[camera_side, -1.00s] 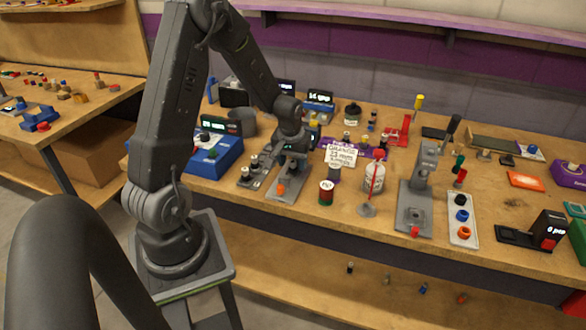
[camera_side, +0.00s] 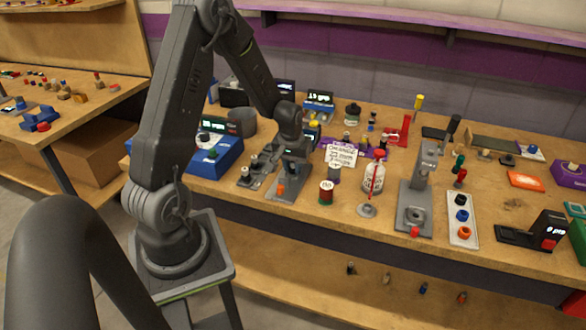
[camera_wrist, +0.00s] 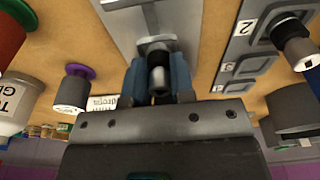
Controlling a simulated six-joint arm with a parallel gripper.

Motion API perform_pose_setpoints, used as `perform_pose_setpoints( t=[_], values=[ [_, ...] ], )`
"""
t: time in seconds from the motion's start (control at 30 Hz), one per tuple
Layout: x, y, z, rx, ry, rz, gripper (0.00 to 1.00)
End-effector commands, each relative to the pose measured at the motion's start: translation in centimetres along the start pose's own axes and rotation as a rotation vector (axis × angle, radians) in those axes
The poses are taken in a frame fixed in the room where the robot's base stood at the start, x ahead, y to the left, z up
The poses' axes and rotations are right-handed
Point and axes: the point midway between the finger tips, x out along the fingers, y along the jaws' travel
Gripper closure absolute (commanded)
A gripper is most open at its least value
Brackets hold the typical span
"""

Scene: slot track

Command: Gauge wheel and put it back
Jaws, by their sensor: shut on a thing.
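My gripper (camera_side: 283,168) is low over the front left part of the bench, at a grey plate (camera_side: 287,194) with an orange piece on its front. In the wrist view my two blue-grey fingers (camera_wrist: 158,78) are shut on a small dark cylindrical wheel (camera_wrist: 158,76). It is at a metal post fixture on the grey plate (camera_wrist: 130,25); I cannot tell whether it touches the fixture. A grey slot tray (camera_wrist: 240,48) with numbered places lies beside the plate. A dark wheel (camera_wrist: 294,40) stands at place 2. In the side view my gripper hides most of the held wheel.
A blue box (camera_side: 216,157) with a display stands left of my gripper. A handwritten card (camera_side: 341,155), a red-green spool (camera_side: 326,192) and a bottle (camera_side: 374,177) stand close to the right. Bare wood lies around (camera_side: 515,205), farther right.

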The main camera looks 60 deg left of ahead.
Motion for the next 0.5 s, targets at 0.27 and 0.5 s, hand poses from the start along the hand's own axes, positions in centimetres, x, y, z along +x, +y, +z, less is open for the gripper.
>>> perform_pose_setpoints(
  t=[0.27,0.5],
  values=[
    [-0.2,0.0,-0.1,0.0,0.002,0.0,1.0],
    [-2.5,0.0,-0.5,-0.001,0.005,0.0,1.0]
  ],
)
